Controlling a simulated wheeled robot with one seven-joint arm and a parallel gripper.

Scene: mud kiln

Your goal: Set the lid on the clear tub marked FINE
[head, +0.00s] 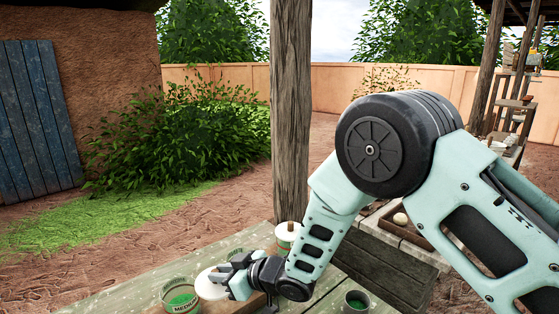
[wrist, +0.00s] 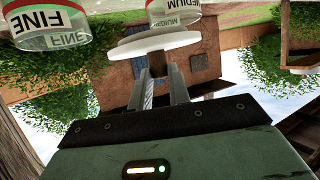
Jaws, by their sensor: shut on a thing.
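My gripper (head: 232,275) is shut on a white round lid (head: 208,286), held above the table. In the wrist view, the lid (wrist: 150,46) lies across the fingertips of my gripper (wrist: 158,70). The clear tub marked FINE (wrist: 45,28), with a red band, is at the upper left of the wrist view, apart from the lid.
A white-topped container (head: 287,238) stands by the wooden post (head: 291,120), partly behind my arm. A dark cup (head: 356,302) with green contents stands at the front right of the weathered table (head: 235,240). A wooden tray (head: 395,228) lies further right.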

